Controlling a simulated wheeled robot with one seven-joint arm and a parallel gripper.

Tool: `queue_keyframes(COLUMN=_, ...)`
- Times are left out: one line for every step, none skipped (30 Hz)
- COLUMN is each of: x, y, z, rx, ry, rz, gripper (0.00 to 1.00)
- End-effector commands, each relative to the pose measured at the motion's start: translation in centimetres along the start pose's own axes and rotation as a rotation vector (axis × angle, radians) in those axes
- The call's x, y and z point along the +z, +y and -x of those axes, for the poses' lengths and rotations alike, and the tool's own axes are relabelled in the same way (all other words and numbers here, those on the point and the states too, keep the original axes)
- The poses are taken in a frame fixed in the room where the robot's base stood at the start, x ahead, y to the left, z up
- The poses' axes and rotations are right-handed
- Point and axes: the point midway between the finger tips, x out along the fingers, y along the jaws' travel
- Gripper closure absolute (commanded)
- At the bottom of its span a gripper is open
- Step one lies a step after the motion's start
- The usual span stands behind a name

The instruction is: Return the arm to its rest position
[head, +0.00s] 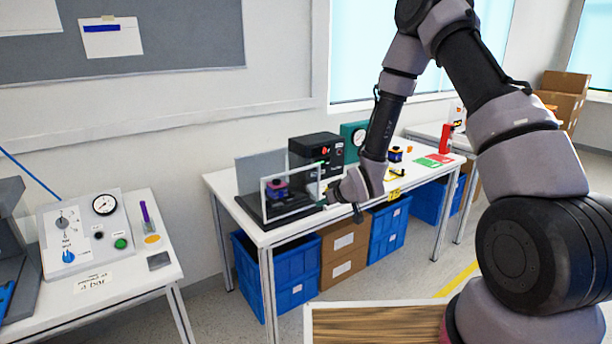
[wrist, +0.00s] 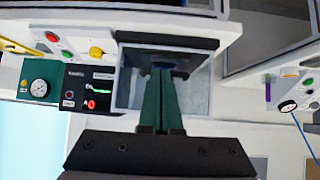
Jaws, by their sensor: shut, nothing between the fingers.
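My arm (head: 385,110) reaches out from the right over the white workbench (head: 222,184) in the head view. My gripper (wrist: 163,72) shows in the wrist view with its two green fingers side by side, shut and empty. Its fingers lie in front of the clear-walled enclosure (wrist: 196,95); I cannot tell whether they touch it. In the head view this enclosure (head: 300,190) has a transparent front and holds a purple and dark object (head: 277,189). The gripper's fingertips are small and partly hidden by the wrist in the head view.
A panel with a rotary switch (head: 62,218) and gauge (head: 104,204) is on the left table. Blue crates (head: 296,292) sit under the workbench. Floor between tables is clear.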

Motion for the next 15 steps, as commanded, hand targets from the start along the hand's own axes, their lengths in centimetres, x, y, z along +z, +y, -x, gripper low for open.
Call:
queue_keyframes(x=-2.0, y=1.4, z=1.6, rx=0.027, ry=-0.004, rz=-0.010, gripper=1.00)
queue_keyframes(x=-2.9, y=2.1, z=2.5, rx=0.041, ry=-0.013, rz=-0.021, gripper=1.00)
queue_keyframes(x=-4.0, y=3.0, z=3.8, rx=0.060, ry=-0.026, rz=-0.036, gripper=1.00)
queue_keyframes(x=-4.7, y=3.6, z=4.9, rx=0.074, ry=-0.036, rz=-0.048, gripper=1.00)
queue_keyframes(x=-5.4, y=4.2, z=6.0, rx=0.088, ry=-0.047, rz=-0.061, gripper=1.00)
queue_keyframes(x=-6.4, y=5.0, z=7.5, rx=0.106, ry=-0.059, rz=-0.079, gripper=1.00)
queue_keyframes(x=-7.0, y=5.5, z=8.6, rx=0.120, ry=-0.067, rz=-0.094, gripper=1.00)
queue_keyframes(x=-7.6, y=6.0, z=9.8, rx=0.133, ry=-0.076, rz=-0.109, gripper=1.00)
queue_keyframes(x=-8.4, y=6.7, z=11.4, rx=0.151, ry=-0.086, rz=-0.131, gripper=1.00)
queue_keyframes(x=-8.9, y=7.1, z=12.7, rx=0.164, ry=-0.095, rz=-0.148, gripper=1.00)
queue_keyframes(x=-9.4, y=7.4, z=13.9, rx=0.176, ry=-0.102, rz=-0.165, gripper=1.00)
queue_keyframes(x=-10.0, y=7.9, z=15.7, rx=0.192, ry=-0.110, rz=-0.188, gripper=1.00)
queue_keyframes(x=-10.5, y=8.2, z=17.0, rx=0.204, ry=-0.117, rz=-0.208, gripper=1.00)
queue_keyframes(x=-10.8, y=8.5, z=18.3, rx=0.215, ry=-0.124, rz=-0.228, gripper=1.00)
queue_keyframes(x=-11.2, y=8.7, z=20.1, rx=0.229, ry=-0.131, rz=-0.255, gripper=1.00)
